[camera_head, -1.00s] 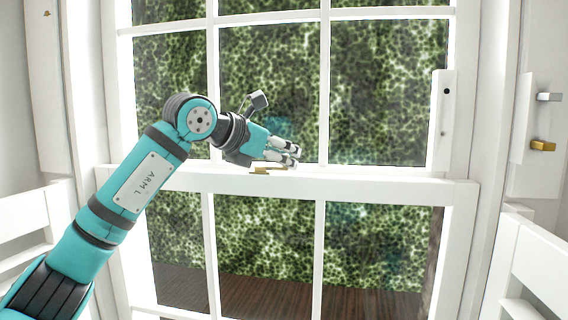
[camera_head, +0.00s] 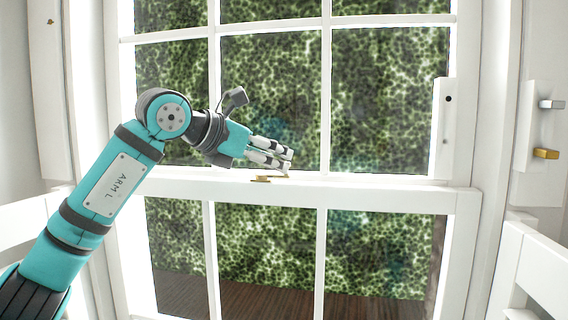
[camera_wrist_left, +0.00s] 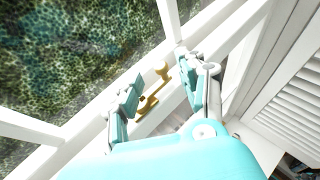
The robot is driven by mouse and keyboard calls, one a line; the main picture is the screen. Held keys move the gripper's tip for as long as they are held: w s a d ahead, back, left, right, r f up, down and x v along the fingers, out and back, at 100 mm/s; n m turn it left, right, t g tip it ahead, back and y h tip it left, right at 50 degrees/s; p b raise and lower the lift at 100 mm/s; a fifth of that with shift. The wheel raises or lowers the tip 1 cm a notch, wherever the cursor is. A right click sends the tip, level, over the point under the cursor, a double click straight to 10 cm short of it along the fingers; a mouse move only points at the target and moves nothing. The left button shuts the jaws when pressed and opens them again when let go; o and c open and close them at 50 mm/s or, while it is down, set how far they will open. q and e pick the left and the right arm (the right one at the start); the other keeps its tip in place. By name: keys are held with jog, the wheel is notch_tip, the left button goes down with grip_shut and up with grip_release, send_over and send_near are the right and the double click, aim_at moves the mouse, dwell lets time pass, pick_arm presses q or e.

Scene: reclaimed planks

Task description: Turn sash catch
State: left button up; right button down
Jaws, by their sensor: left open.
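The brass sash catch (camera_head: 262,179) sits on the meeting rail (camera_head: 370,190) of the white sash window in the head view. It also shows in the left wrist view (camera_wrist_left: 150,98), as a gold lever with a round knob at its far end. My left gripper (camera_head: 287,163) is just above and slightly right of the catch in the head view. In the left wrist view its two fingers (camera_wrist_left: 158,92) are spread with the catch between them, and the gripper is empty. I cannot tell whether a finger touches the catch. My right gripper is not in view.
A white plate (camera_head: 538,150) on the right wall carries a silver lever (camera_head: 551,104) and a brass lever (camera_head: 545,153). White slatted rails (camera_head: 540,265) stand at lower right and lower left. The rail right of the catch is clear.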

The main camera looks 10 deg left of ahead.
pick_arm(q)
jog(key=v, duration=0.7)
jog(key=shift+s+a, duration=0.15)
jog(key=shift+s, duration=0.05)
